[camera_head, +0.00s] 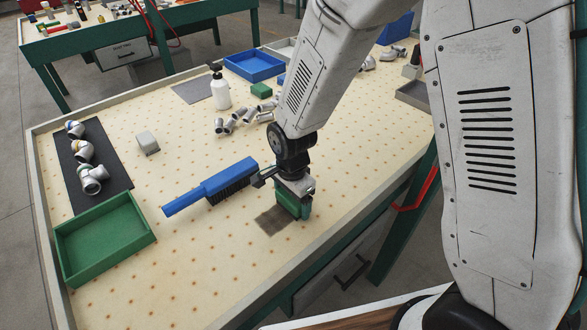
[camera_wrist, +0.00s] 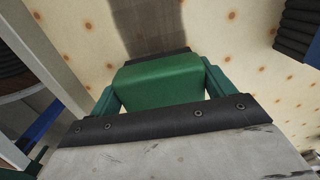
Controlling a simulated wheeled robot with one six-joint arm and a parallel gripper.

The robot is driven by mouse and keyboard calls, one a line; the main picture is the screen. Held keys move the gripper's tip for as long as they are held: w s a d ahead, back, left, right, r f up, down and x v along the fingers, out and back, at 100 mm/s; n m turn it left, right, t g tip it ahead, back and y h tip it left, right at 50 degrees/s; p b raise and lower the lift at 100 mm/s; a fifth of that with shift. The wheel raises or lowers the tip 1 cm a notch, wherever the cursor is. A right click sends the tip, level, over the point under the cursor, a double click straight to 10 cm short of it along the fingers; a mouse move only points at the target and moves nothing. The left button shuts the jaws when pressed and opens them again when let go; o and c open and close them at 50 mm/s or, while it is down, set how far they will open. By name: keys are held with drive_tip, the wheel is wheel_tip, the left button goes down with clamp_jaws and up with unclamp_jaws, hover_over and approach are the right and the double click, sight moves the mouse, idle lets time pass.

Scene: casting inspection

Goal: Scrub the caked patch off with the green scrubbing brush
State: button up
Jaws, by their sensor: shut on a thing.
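The green scrubbing brush (camera_head: 304,209) is held in my gripper (camera_head: 296,197), low over the worktable. In the wrist view the green brush (camera_wrist: 160,80) fills the space between the jaws. The caked patch (camera_head: 273,221) is a dark brown-grey smear on the perforated tabletop, just left of and below the brush. In the wrist view the patch (camera_wrist: 147,27) runs from the top edge down to the brush, whose body hides part of it. I cannot tell whether the bristles touch the table.
A blue long-handled brush (camera_head: 213,186) lies close left of my gripper. A green tray (camera_head: 104,236) stands at the front left, beside a dark mat (camera_head: 93,188) with pipe fittings. A white bottle (camera_head: 220,91), fittings and blue bins (camera_head: 253,65) are farther back. The front tabletop is clear.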

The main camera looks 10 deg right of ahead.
drive_tip(key=shift+w+d+r, duration=0.15)
drive_tip(key=shift+w+d, duration=0.1)
drive_tip(key=shift+d, duration=0.05)
wheel_tip(320, 180, up, 4)
drive_tip(key=shift+f, duration=0.2)
drive_tip(key=shift+a+r, duration=0.1)
drive_tip(key=shift+r, duration=0.45)
drive_tip(key=shift+s+r, duration=0.1)
drive_tip(key=shift+r, duration=1.9)
